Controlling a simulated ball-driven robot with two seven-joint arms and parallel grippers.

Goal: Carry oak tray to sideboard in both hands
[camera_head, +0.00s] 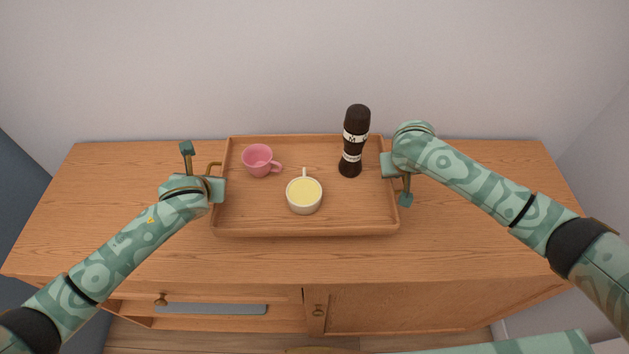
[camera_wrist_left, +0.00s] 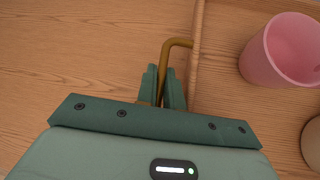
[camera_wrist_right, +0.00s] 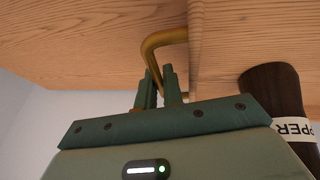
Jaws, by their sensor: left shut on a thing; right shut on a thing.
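The oak tray (camera_head: 305,229) is a rectangular wooden tray with a low rim and a brass handle at each end. It appears level over the middle of the wooden sideboard (camera_head: 480,240); I cannot tell whether it touches the top. A pink mug (camera_head: 257,160), a white cup with pale yellow contents (camera_head: 304,195) and an upright dark pepper mill (camera_head: 355,140) stand in it. My left gripper (camera_wrist_left: 166,88) is shut on the left brass handle (camera_wrist_left: 178,43). My right gripper (camera_wrist_right: 158,88) is shut on the right brass handle (camera_wrist_right: 160,42).
The sideboard top is bare to the left and right of the tray. A plain wall (camera_head: 300,60) rises close behind. Brass knobs (camera_head: 318,312) and a grey-blue strip (camera_head: 210,309) show on the sideboard's front.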

